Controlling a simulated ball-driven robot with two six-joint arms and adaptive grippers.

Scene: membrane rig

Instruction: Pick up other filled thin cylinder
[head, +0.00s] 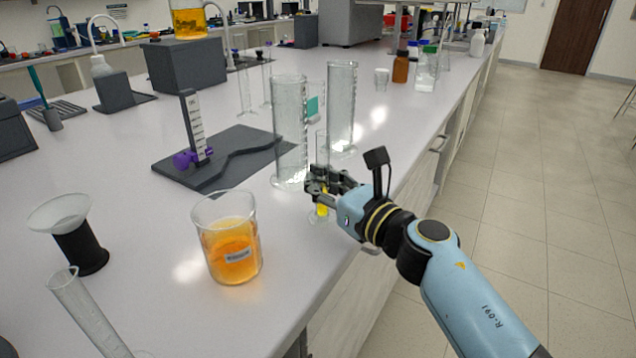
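A thin glass cylinder (322,152) with yellow liquid in its lower part stands upright near the right edge of the bench. My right gripper (322,184) is at its middle, with the fingers around or against the glass. They hide part of it, and I cannot tell whether they press on it. The cylinder's foot seems to be on or just above the bench top. Another thin cylinder (85,312), clear and with no liquid visible, is at the lower left. My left gripper is not in view.
Two wide, clear cylinders (290,130) (341,105) stand close behind my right gripper. A beaker of orange liquid (228,240) is in front to the left.

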